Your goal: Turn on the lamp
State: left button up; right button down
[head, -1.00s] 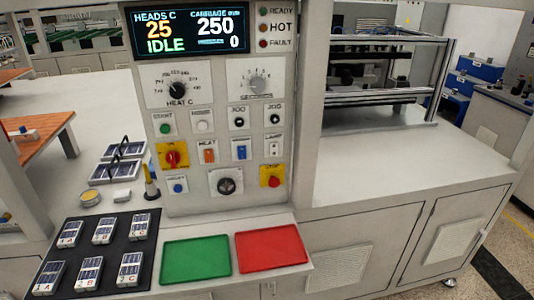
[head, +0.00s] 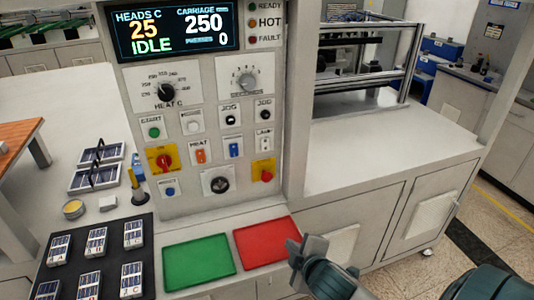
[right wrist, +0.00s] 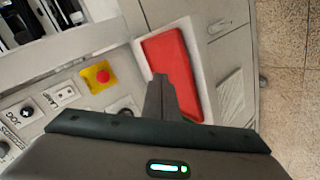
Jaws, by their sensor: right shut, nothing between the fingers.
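The lamp switch (head: 264,143) is a small switch under a LAMP label on the right side of the grey control panel. It sits above the red emergency button (head: 267,175) on its yellow plate. Its position is too small to read. It also shows in the right wrist view (right wrist: 65,97), left of the emergency button. My right gripper (head: 304,248) is shut and empty, low in front of the panel near the red tray's right edge. In the right wrist view its fingers (right wrist: 160,82) appear over the red tray. My left gripper is out of view.
The panel has nearby HEAT (head: 200,153) and blue (head: 233,147) switches, JOG knobs and a black round knob (head: 218,185). A green tray (head: 197,262) and red tray (head: 266,242) lie on the ledge below. A black mat (head: 102,263) holds several labelled packs.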

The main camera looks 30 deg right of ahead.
jog(key=w+d+r+n+t, duration=0.2)
jog(key=w+r+n, duration=0.1)
jog(key=r, duration=0.5)
jog(key=w+d+r+n+t, duration=0.1)
jog(key=w+r+n+t, duration=0.2)
jog(key=w+r, duration=0.2)
notch_tip(320, 180, up, 4)
jog(key=shift+w+d+f+h, duration=0.15)
jog(key=shift+w+d+h, duration=0.1)
jog(key=shift+d+h, duration=0.15)
jog(key=shift+w, duration=0.1)
jog(key=p, duration=0.6)
send_near(266, 149)
jog(key=x, duration=0.5)
jog(key=shift+w, duration=0.15)
jog(key=shift+w+d+f, duration=0.15)
jog(key=shift+w+f, duration=0.05)
jog(key=shift+w, duration=0.35)
